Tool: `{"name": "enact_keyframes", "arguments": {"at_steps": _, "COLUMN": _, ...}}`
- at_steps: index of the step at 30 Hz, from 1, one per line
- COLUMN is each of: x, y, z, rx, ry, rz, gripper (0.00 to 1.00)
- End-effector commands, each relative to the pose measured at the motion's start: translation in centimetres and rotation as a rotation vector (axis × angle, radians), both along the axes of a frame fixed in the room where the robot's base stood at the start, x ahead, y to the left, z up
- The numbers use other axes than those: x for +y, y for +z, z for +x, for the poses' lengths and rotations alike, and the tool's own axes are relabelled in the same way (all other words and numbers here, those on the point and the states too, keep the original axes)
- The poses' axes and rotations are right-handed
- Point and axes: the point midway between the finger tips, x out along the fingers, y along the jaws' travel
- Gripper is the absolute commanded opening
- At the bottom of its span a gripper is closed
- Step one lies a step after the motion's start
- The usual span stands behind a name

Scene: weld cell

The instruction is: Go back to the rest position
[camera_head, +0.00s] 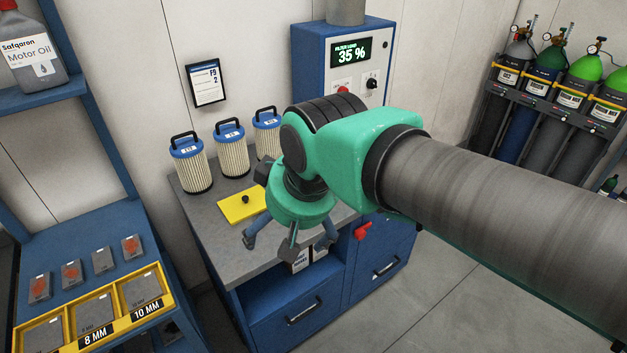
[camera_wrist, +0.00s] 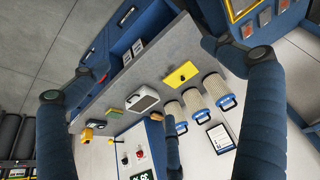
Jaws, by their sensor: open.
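My gripper (camera_head: 288,240) hangs from the green wrist of my arm, over the front edge of the grey-topped bench (camera_head: 213,232) in the head view. Its dark blue fingers are spread and no object shows between them. In the wrist view the fingers of my gripper (camera_wrist: 160,85) stand wide apart at the left, right and bottom. The bench top (camera_wrist: 150,72) shows beyond them. My arm reaches in from the right of the head view and hides part of the bench.
Several blue-capped filters (camera_head: 192,165) and a yellow plate (camera_head: 241,206) stand or lie on the bench. A blue control box (camera_head: 312,62) reading 35 % is behind. A blue rack (camera_head: 45,236) is left; gas cylinders (camera_head: 545,85) are back right. Floor (camera_head: 450,290) is clear.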

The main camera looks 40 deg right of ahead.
Motion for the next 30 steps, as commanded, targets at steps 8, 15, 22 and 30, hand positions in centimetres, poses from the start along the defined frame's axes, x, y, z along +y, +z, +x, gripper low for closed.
{"name": "enact_keyframes", "arguments": {"at_steps": 8, "x": -2.9, "y": 5.4, "z": 6.7, "rx": 0.071, "ry": -0.008, "rz": -0.019, "gripper": 1.0}}
{"name": "enact_keyframes", "arguments": {"at_steps": 15, "x": -6.1, "y": 8.2, "z": 12.5, "rx": 0.13, "ry": -0.012, "rz": -0.029, "gripper": 1.0}}
{"name": "enact_keyframes", "arguments": {"at_steps": 22, "x": -9.8, "y": 9.8, "z": 17.9, "rx": 0.187, "ry": -0.012, "rz": -0.034, "gripper": 1.0}}
{"name": "enact_keyframes", "arguments": {"at_steps": 30, "x": -14.8, "y": 10.3, "z": 23.9, "rx": 0.252, "ry": -0.013, "rz": -0.033, "gripper": 1.0}}
